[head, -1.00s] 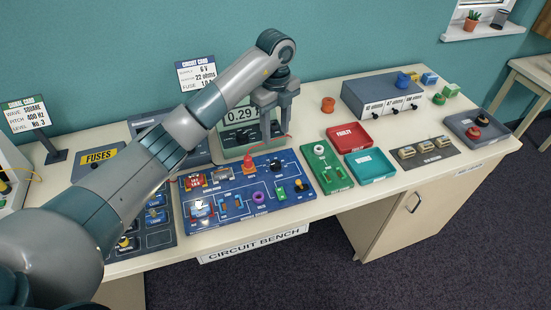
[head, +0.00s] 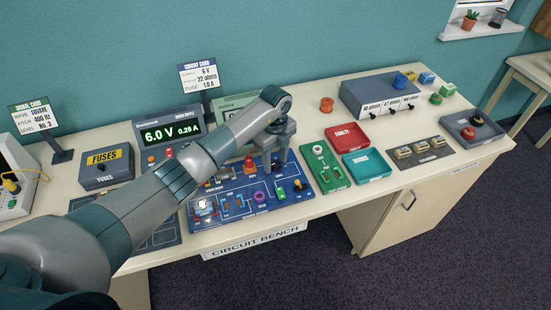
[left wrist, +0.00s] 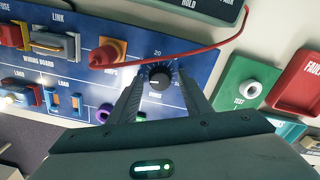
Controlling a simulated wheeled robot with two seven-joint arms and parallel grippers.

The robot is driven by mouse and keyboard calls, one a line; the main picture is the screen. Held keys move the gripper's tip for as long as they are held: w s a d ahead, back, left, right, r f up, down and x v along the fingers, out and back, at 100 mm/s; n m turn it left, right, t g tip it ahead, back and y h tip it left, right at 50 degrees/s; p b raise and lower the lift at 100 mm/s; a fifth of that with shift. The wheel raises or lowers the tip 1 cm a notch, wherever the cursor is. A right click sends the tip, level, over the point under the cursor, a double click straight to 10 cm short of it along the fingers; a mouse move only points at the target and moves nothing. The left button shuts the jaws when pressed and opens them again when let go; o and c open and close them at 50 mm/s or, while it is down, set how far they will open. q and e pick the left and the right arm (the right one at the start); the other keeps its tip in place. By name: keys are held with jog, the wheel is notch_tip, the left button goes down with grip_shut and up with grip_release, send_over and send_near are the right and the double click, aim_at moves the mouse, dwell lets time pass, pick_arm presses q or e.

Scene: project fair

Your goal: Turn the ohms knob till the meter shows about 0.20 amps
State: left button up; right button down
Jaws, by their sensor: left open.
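The ohms knob (left wrist: 159,79) is a black round knob with a white pointer line on the blue wiring board (left wrist: 205,45). A "20" mark shows above it. My left gripper (head: 276,168) reaches down over the board, and in the left wrist view (left wrist: 160,84) its open fingers stand on either side of the knob. I cannot tell whether they touch it. The meter (head: 229,102) is mostly hidden behind my left arm, and its reading does not show. The power supply (head: 168,130) behind the board reads 6.0 V and 0.29 A. My right gripper is not in view.
A red lead (left wrist: 190,53) runs from an orange post (left wrist: 107,52) past the knob. A green test board (head: 326,168), a red tray (head: 348,136) and a teal tray (head: 367,164) lie to the right. A circuit card (head: 199,76) stands behind.

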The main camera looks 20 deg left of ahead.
pick_arm(q)
jog(key=c, duration=1)
jog(key=shift+c, duration=0.2)
jog(key=m+b, duration=0.3)
jog(key=shift+w+f, duration=0.1)
jog(key=shift+f, duration=0.1)
jog(key=m+b, duration=0.6)
jog(key=shift+b, duration=0.4)
jog(key=shift+r+m+b, duration=0.15)
jog(key=shift+m+b, duration=0.8)
jog(key=shift+m, duration=0.15)
jog(key=shift+r, duration=0.1)
